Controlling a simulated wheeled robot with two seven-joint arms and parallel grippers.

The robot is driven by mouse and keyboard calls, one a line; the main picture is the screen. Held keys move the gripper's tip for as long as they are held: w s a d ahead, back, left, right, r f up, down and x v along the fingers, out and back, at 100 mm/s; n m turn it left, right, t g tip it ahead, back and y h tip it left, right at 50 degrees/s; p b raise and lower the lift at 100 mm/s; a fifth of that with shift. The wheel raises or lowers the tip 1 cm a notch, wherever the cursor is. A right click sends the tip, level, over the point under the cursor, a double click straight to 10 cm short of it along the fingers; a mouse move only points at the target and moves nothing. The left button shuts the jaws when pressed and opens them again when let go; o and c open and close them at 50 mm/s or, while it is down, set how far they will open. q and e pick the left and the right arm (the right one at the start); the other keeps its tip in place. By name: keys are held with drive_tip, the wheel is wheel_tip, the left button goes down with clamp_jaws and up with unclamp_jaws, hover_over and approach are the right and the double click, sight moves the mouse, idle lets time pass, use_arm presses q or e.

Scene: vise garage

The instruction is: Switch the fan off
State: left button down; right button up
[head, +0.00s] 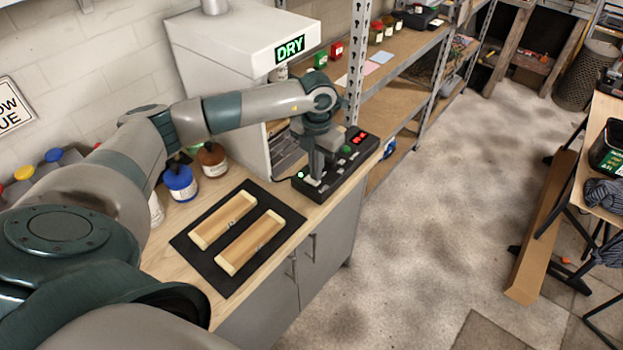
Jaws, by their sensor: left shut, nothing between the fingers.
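A black control box (358,151) with a red lit display, a green button and lighter switches sits at the right end of the wooden bench top. A green light glows at its left end. My left gripper (314,181) is shut and empty, pointing down at the left part of this box. I cannot tell whether its fingertips touch a switch. The fan itself is not clearly seen; a white hood cabinet (225,45) with a lit green "DRY" sign (290,49) stands behind the box. My right gripper is not in view.
Two wooden blocks (223,219) lie on a black mat (228,283) on the bench. Blue (180,182) and brown (212,160) bottles stand behind them. A metal shelf post (356,60) rises close behind the box.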

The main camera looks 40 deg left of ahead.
use_arm(q)
drive_tip(key=shift+f+b, duration=0.6)
drive_tip(key=shift+f, duration=0.15)
idle(0.7)
drive_tip(key=shift+r, duration=0.2)
wheel_tip(320, 180, up, 7)
drive_tip(key=p, duration=0.3)
drive_tip(key=shift+f, duration=0.2)
idle(0.4)
idle(0.5)
